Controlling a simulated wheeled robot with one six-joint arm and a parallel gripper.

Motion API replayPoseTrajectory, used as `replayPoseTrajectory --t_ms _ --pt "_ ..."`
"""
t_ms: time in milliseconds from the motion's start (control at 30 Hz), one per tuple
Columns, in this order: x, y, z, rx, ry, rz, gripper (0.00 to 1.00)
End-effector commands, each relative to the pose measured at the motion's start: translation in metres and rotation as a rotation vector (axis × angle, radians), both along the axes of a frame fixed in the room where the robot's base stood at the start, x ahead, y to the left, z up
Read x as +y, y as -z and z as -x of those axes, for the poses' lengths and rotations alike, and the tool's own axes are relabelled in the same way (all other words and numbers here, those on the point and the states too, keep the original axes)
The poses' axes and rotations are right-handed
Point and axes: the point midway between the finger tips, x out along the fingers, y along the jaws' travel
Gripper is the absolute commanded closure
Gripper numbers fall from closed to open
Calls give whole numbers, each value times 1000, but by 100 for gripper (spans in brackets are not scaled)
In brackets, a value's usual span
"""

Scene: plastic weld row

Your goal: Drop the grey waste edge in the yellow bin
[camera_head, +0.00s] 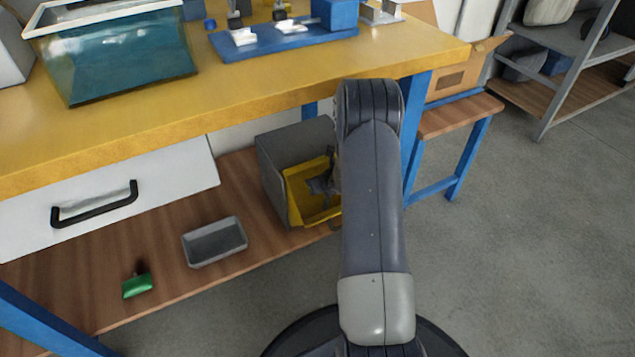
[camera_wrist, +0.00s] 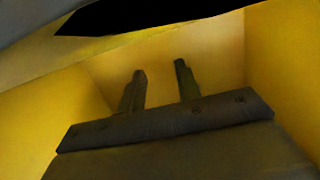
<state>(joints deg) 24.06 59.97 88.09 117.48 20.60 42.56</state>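The yellow bin (camera_head: 297,186) sits tilted in a grey housing on the wooden lower shelf, its mouth facing out. My gripper (camera_head: 318,185) reaches into the bin's mouth, partly hidden behind my arm. In the wrist view, yellow walls (camera_wrist: 270,60) surround my gripper (camera_wrist: 160,82). Its two dark fingers stand apart with only yellow wall showing between them. I cannot make out a grey waste edge in either view; the bin's floor is mostly hidden.
A grey tray (camera_head: 214,242) and a green object (camera_head: 137,286) lie on the lower shelf (camera_head: 180,275), left of the bin. The yellow worktop (camera_head: 260,80) overhangs the shelf. A blue table leg (camera_head: 416,105) stands right of my arm.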

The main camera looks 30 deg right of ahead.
Motion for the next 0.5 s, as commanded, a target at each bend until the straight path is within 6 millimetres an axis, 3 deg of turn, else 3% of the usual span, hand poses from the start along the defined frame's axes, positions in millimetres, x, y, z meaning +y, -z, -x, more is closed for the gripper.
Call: replayPoseTrajectory --t_ms 300,500 --pt "-2 -54 47 -1 2 1 68" --pt "-3 -78 73 -1 1 0 68"
